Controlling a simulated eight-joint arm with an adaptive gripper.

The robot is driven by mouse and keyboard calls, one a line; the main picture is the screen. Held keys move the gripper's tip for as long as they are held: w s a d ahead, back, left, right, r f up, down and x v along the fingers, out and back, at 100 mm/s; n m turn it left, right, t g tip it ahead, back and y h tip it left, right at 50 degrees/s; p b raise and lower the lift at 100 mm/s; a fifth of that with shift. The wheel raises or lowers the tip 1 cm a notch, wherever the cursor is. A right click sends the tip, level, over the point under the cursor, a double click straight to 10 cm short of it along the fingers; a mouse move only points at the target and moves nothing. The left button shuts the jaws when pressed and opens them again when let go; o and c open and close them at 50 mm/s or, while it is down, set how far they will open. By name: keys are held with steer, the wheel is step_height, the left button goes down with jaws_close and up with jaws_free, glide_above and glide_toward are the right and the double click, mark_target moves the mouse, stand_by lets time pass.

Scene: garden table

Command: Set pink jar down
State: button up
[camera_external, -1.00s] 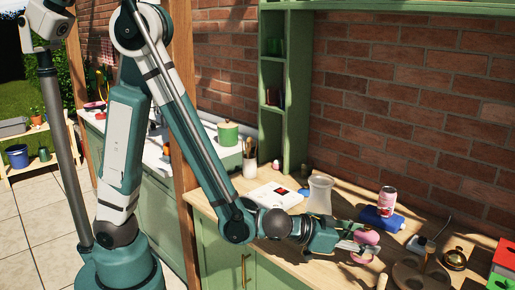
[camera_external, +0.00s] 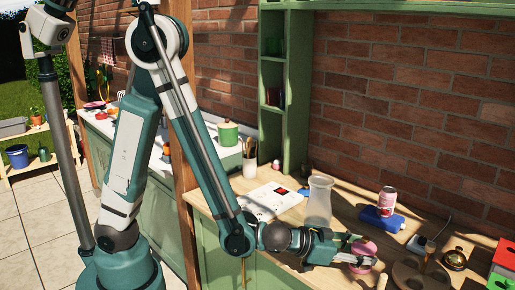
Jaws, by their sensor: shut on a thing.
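The pink jar (camera_external: 364,246) is at the front right of the wooden worktop (camera_external: 349,214) in the outside view. My gripper (camera_external: 357,254) reaches in from the left and is shut on the jar. A finger crosses the jar's middle, so pink shows above and below it. The jar looks upright and low over the worktop. I cannot tell whether its base touches the wood.
A round wooden stand (camera_external: 408,274) is close to the right of the jar. Behind are a glass vase (camera_external: 319,200), a pink can (camera_external: 387,200) and a blue object (camera_external: 382,219). Red and green boxes (camera_external: 503,258) stand at the right edge.

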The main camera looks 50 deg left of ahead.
steer(key=shift+f, duration=0.15)
steer(key=o, duration=1.7)
steer(key=shift+s+r, duration=0.1)
steer(key=shift+r, duration=0.1)
steer(key=p+v, duration=0.2)
steer(key=v, duration=0.9)
steer(key=shift+s+a, duration=0.25)
steer(key=shift+s, duration=0.05)
steer(key=shift+w+a+r+p, duration=0.1)
steer(key=shift+a+r+p, duration=0.05)
steer(key=shift+p, duration=0.15)
